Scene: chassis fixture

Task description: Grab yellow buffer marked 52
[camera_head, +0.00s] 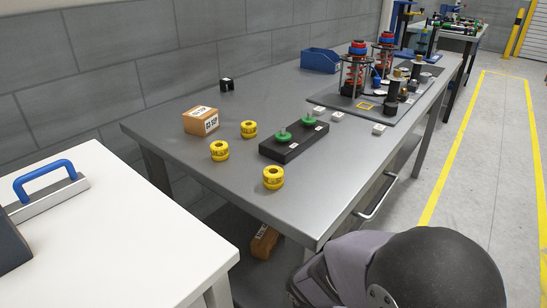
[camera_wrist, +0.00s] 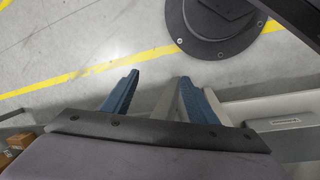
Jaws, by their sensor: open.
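In the head view only my arm shows at the bottom right; the fingers are hidden.
A black block (camera_head: 294,143) with green-based parts sits right of the buffers. A cardboard box (camera_head: 201,120) and a small black item (camera_head: 227,85) stand behind. The chassis fixture (camera_head: 395,100) and a blue bin (camera_head: 320,60) are farther back. Bare tabletop (camera_head: 325,180) lies right of the front buffer.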

